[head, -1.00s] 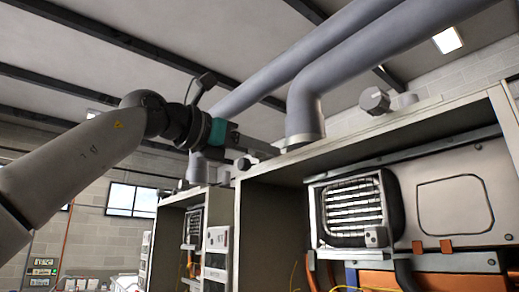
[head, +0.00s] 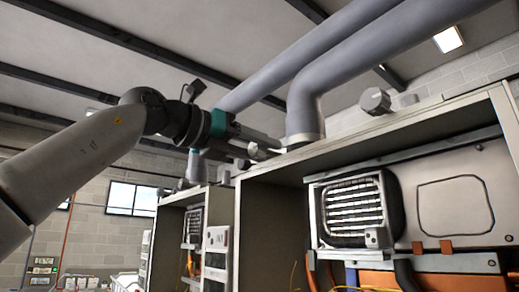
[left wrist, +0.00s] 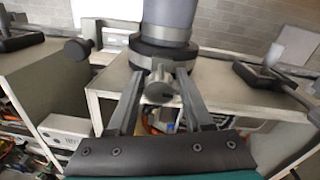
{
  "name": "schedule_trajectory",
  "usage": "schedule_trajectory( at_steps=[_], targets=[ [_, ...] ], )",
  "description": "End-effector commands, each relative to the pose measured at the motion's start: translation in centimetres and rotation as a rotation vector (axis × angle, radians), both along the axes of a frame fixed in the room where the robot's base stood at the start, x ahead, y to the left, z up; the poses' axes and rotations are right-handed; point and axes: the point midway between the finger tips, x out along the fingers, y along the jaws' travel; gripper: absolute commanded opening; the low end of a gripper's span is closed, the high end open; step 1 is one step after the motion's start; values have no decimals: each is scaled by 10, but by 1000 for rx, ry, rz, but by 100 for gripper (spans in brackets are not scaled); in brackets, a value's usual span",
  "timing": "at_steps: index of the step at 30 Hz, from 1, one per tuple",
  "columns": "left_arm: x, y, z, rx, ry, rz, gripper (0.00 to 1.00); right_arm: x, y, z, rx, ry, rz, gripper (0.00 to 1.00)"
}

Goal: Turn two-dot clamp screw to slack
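My left gripper (head: 270,148) is at the base of the near grey flue pipe (head: 303,105), above the cabinet's top edge. In the left wrist view its two fingers (left wrist: 160,78) are apart. A grey clamp screw head (left wrist: 159,90) shows between them, in front of the dark clamp band (left wrist: 163,52) around the pipe foot. I see a gap on each side of the screw head, so the fingers do not look closed on it. I cannot make out dots on it. My right gripper is in neither view.
A round grey knob (head: 375,100) stands farther right on the cabinet top (head: 420,118). The left wrist view shows a black knob (left wrist: 77,48) at left and a dark bracket (left wrist: 258,78) at right. The open heater cabinet with its grille (head: 352,210) is below.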

Motion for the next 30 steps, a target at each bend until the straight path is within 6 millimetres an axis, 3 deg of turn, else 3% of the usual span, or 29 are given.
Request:
schedule_trajectory(
  at_steps=[11, 21, 30],
  targets=[
    [-6, 9, -1, 0, -1, 0, 51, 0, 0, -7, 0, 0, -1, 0],
    [-50, 71, -1, -2, -3, 2, 51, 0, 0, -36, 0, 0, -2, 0],
    [-82, 114, 2, 0, -1, 0, 51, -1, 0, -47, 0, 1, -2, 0]
  ],
)
